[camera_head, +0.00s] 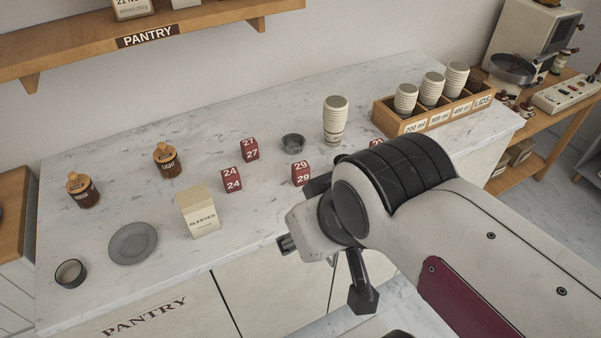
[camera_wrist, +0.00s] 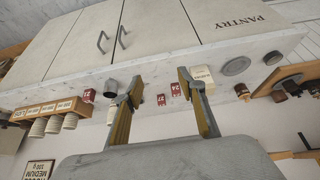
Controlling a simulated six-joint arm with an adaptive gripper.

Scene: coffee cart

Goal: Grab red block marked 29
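The red block marked 29 (camera_head: 300,173) stands upright on the marble counter in the head view, just left of my arm's wrist. I cannot pick it out for certain in the wrist view. A red block marked 24 (camera_head: 231,180) stands to its left, and a red block marked 27 (camera_head: 248,148) behind that. Another red block (camera_head: 376,142) is partly hidden by my arm. My gripper (camera_wrist: 157,82) is open, its two fingers apart with nothing held between them.
A small dark bowl (camera_head: 292,143) and a cup stack (camera_head: 335,121) are behind block 29. A wooden lids box (camera_head: 408,129) stands back right.

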